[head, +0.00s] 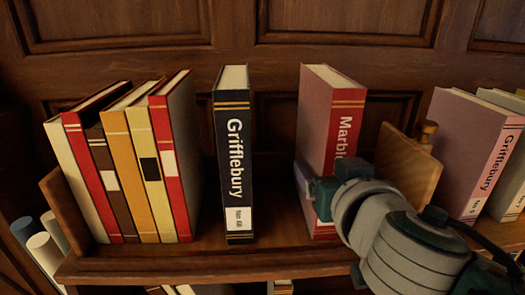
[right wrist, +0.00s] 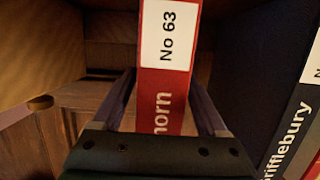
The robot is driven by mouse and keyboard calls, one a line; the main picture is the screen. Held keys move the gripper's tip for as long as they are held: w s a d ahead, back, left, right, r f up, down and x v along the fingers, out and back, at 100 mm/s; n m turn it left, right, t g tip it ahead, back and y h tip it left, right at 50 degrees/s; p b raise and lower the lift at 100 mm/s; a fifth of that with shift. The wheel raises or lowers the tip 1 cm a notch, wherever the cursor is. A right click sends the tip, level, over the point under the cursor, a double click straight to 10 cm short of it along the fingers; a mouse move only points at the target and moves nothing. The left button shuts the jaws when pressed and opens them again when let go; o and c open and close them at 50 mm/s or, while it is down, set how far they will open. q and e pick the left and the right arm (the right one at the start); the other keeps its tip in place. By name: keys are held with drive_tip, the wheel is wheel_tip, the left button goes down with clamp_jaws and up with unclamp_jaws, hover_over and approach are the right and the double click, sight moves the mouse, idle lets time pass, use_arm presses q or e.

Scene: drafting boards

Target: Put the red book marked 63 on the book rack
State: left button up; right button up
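The red book marked 63 (head: 331,110) stands upright on the book rack (head: 205,262), with a gap on each side. Its white "No 63" label (right wrist: 170,33) shows in the right wrist view; in the head view my right gripper hides it. My right gripper (head: 319,187) reaches in from the right at the lower spine. In the right wrist view its two fingers (right wrist: 166,100) lie along both sides of the book and look closed against it. My left gripper is not in view.
The black Grifflebury book (head: 235,150) stands left of the red one. Several books lean at the rack's left end, by a wooden end panel (head: 66,212). A wooden bookend (head: 408,165) and a mauve Grifflebury book (head: 470,145) stand to the right.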

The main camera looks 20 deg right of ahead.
drive_tip(key=v, duration=1.1)
drive_tip(key=s+d+f+g, duration=0.4)
drive_tip(key=s+f+g, duration=0.2)
drive_tip(key=s, duration=0.1)
drive_tip(key=s+a+f+n+g+y, duration=0.1)
drive_tip(key=s, duration=0.2)
drive_tip(key=s+a+f+n+g+y, duration=0.1)
drive_tip(key=s+n+g, duration=0.1)
drive_tip(key=s, duration=0.1)
drive_tip(key=s+a+f+n+g+y, duration=0.1)
drive_tip(key=s+a+g, duration=0.1)
drive_tip(key=s, duration=0.1)
drive_tip(key=shift+s+f+n+y+b, duration=0.15)
drive_tip(key=shift+f+n+y+b, duration=0.1)
drive_tip(key=shift+n+y+b, duration=0.15)
